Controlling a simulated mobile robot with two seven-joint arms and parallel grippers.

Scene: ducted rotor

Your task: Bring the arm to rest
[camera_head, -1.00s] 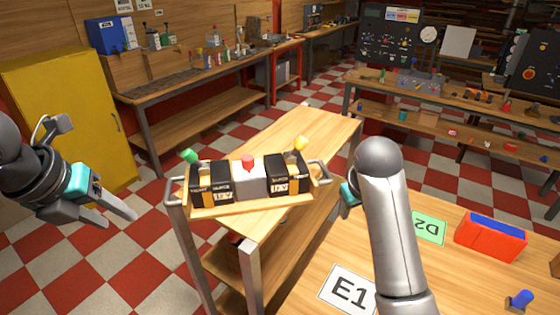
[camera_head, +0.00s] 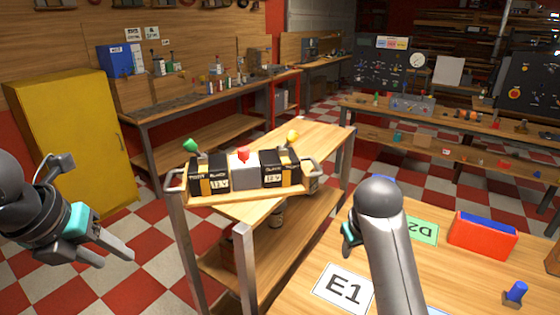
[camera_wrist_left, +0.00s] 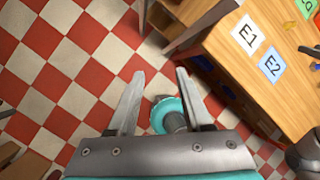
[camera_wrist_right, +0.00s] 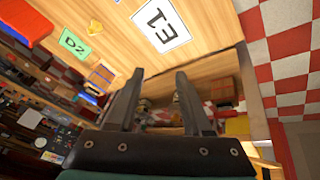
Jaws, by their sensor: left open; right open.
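My left gripper (camera_head: 115,253) is at the left of the head view, out over the checkered floor, apart from the bench. In the left wrist view its two fingers (camera_wrist_left: 155,100) stand apart with nothing between them. My right arm (camera_head: 385,235) reaches over the near right table in the head view and hides most of its gripper. In the right wrist view the right gripper (camera_wrist_right: 153,100) has its fingers apart and empty, with the table edge beyond them.
A tray (camera_head: 240,198) with black battery-like blocks and a grey block stands on the wooden bench (camera_head: 305,138). The near table has an E1 card (camera_head: 343,289), a green D2 card (camera_head: 422,230), a red bin (camera_head: 482,238) and a blue peg (camera_head: 516,292). A yellow cabinet (camera_head: 70,140) stands at left.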

